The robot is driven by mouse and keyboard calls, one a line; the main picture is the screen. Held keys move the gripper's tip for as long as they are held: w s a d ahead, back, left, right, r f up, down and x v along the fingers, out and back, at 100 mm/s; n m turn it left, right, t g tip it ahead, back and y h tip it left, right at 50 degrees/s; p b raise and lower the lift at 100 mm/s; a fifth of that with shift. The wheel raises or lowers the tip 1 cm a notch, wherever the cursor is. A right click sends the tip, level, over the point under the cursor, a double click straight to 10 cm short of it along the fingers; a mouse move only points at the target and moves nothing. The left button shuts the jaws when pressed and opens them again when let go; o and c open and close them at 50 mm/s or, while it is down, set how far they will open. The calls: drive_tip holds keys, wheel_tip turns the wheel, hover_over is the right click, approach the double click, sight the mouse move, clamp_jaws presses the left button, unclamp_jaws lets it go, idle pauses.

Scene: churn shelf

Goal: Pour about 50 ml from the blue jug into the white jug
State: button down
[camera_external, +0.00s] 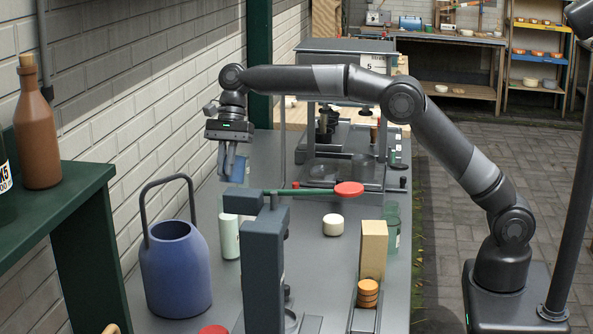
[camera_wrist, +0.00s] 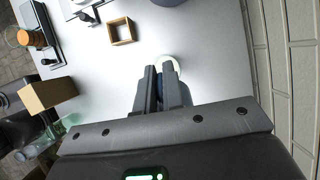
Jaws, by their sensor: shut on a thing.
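My gripper (camera_external: 229,165) hangs above the left part of the grey bench, fingers down. It is shut on a small blue thing (camera_external: 239,167), likely the blue jug. Only a dark blue sliver (camera_wrist: 159,84) of it shows between the fingers in the wrist view. A pale round rim (camera_wrist: 182,62) shows just past the fingertips; I cannot tell whether it is the white jug. In the external view, a pale greenish-white upright vessel (camera_external: 230,237) stands on the bench nearer the camera than my gripper. The contents of the held thing are hidden.
A large blue can with a tall handle (camera_external: 176,272) stands front left. A white jar (camera_external: 333,225) and wooden block (camera_external: 373,249) stand right. A brick wall is left.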

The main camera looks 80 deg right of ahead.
drive_tip(key=shift+d+y, duration=0.8)
drive_tip(key=shift+d, duration=0.15)
drive_tip(key=shift+d+f, duration=0.1)
drive_tip(key=shift+d, duration=0.1)
drive_tip(key=shift+d+f+y+p, duration=0.15)
drive_tip(key=shift+d+y+p, duration=0.2)
drive_tip(key=shift+d+y, duration=0.7)
idle(0.4)
drive_tip(key=shift+s+d+f+y+p, duration=0.15)
drive_tip(key=shift+y+p, duration=0.1)
drive_tip(key=shift+y, duration=0.45)
drive_tip(key=shift+w+d+f+y+p, duration=0.1)
drive_tip(key=shift+d+f+y+p, duration=0.15)
drive_tip(key=shift+y, duration=0.4)
drive_tip(key=shift+s+d+f+y+p, duration=0.1)
drive_tip(key=shift+y+p, duration=0.2)
drive_tip(key=shift+y, duration=0.4)
idle(0.8)
